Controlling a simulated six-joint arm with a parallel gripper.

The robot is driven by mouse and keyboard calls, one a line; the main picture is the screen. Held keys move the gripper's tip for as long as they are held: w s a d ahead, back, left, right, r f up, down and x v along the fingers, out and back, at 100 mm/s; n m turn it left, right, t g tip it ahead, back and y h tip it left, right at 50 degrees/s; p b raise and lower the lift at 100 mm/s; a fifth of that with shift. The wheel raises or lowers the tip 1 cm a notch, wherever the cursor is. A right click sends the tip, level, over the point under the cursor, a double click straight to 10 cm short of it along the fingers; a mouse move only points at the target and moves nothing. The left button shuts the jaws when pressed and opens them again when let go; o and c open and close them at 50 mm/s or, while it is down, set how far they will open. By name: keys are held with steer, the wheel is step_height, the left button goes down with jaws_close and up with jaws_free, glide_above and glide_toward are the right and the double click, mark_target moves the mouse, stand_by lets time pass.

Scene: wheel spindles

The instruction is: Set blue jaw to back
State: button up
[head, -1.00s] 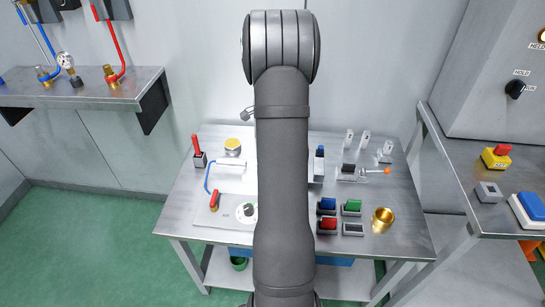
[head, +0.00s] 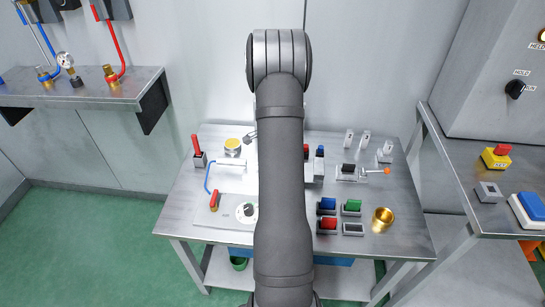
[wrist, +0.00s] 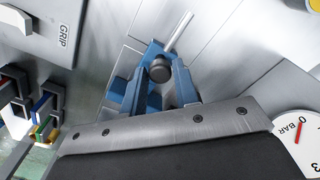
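Nothing in view is clearly marked as the blue jaw. My gripper (wrist: 160,72) has blue fingers converging near a dark round knob. A pale rod (wrist: 179,32) extends beyond the tips. I cannot tell whether the fingers hold the knob. My arm hides the gripper's surroundings in the head view.
The table carries a yellow button (head: 233,145), a red lever (head: 197,150), several coloured buttons and a brass cup (head: 383,218).

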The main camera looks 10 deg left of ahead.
jaws_close()
steer(key=shift+a, duration=2.45)
steer(key=shift+o, duration=2)
jaws_free()
steer(key=shift+a, duration=0.1)
steer(key=shift+o, duration=0.5)
steer(key=shift+r, duration=0.1)
step_height(320, 180, up, 17)
steer(key=shift+r, duration=0.15)
